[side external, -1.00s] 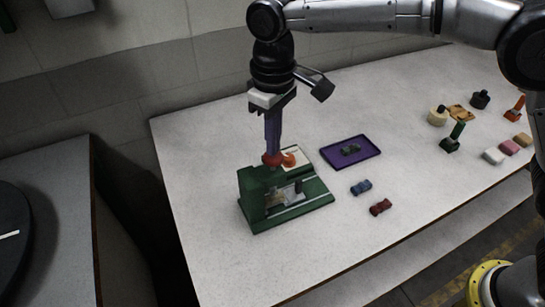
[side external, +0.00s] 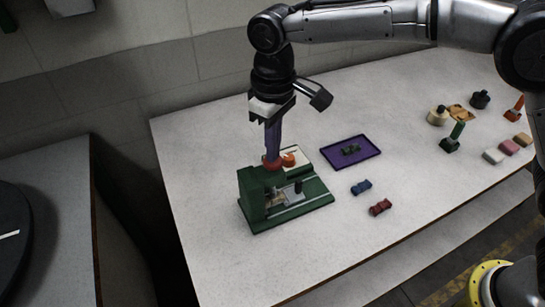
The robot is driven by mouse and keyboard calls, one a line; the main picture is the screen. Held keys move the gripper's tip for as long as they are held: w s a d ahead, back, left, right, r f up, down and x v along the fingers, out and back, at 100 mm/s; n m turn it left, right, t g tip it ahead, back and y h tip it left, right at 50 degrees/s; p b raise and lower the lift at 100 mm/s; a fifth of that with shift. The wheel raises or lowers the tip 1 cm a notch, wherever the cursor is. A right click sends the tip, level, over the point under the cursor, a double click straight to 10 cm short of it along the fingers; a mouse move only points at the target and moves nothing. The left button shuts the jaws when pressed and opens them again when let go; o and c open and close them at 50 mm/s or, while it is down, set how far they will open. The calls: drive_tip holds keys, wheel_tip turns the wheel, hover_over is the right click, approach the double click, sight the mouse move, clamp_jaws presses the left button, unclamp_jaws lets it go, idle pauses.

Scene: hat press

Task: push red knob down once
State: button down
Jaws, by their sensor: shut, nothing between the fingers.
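The green press (side external: 258,204) stands upright near the left part of the white table. Its red knob (side external: 272,165) sits on top of the press. My gripper (side external: 272,156) is shut and points straight down, with its purple fingers right over the knob. The fingertips appear to touch the knob's top, though the knob is partly hidden behind them. An orange part (side external: 289,159) shows just right of the knob, against a pale piece at the back of the press.
A purple tray (side external: 348,164) holding a dark green piece lies right of the press. A blue piece (side external: 361,187) and a dark red piece (side external: 380,207) lie in front of the tray. Several stamps and blocks stand at the far right. The table's front right is clear.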

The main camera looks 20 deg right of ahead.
drive_tip(key=shift+f, duration=0.25)
drive_tip(key=shift+r, duration=1.6)
wheel_tip(320, 180, up, 7)
idle(4.4)
